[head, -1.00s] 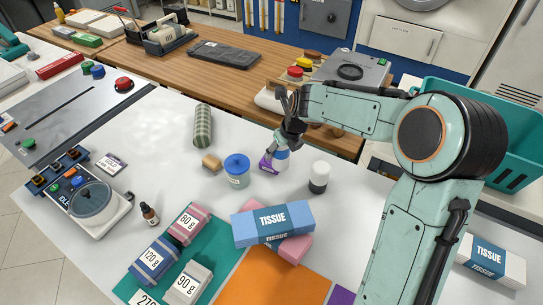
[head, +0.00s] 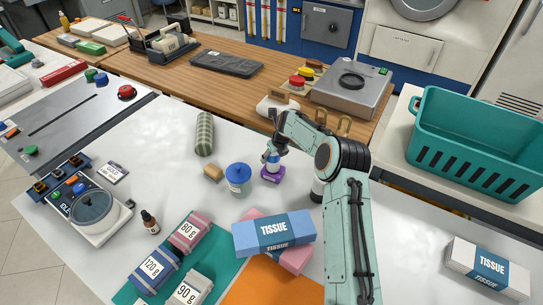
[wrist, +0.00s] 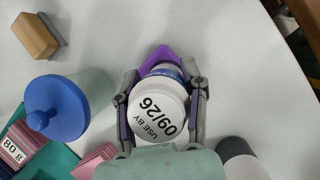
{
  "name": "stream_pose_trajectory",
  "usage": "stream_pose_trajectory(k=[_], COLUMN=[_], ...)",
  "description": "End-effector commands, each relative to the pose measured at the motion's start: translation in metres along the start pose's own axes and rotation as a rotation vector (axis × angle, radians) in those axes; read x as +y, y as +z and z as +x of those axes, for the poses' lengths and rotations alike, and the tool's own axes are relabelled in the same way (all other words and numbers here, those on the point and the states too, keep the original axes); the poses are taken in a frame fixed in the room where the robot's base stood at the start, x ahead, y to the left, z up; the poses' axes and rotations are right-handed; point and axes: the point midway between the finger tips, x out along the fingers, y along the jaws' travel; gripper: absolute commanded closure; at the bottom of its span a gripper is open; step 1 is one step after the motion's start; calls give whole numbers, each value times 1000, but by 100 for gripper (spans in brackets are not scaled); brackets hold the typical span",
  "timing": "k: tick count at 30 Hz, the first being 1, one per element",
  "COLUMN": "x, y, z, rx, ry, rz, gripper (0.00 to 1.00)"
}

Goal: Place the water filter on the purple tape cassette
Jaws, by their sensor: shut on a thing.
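The water filter (head: 273,161), a small white cylinder with a blue band, is held upright in my gripper (head: 272,148). In the wrist view the fingers (wrist: 162,100) close on both sides of the white filter (wrist: 160,108), whose top reads "USE BY 09/26". The purple tape cassette (head: 272,176) lies on the white table directly below the filter. In the wrist view a purple corner of the cassette (wrist: 158,56) shows beyond the filter, which hides the rest. Whether the filter touches the cassette, I cannot tell.
A blue-lidded jar (head: 239,179) and a tan block (head: 213,173) stand to the left. A white-and-black cylinder (wrist: 241,158) is close on the right, partly behind my arm in the head view. Tissue boxes (head: 272,233) lie in front. Bare table (wrist: 245,60) lies beyond the cassette.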

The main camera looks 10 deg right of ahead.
Motion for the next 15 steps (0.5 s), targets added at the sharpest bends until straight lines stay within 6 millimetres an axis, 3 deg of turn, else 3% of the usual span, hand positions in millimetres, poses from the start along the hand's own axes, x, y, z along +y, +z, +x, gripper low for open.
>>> stream_pose_trajectory(k=[10,11,12,13,15], x=[0,0,0,0,0], y=[-1,-1,-1,-1,-1], z=[4,4,4,3,3], rx=[-2,-2,-2,-2,-2], ry=[-1,-1,-1,-1,-1], rz=[0,0,0,0,0], gripper=[97,48,35,31,31])
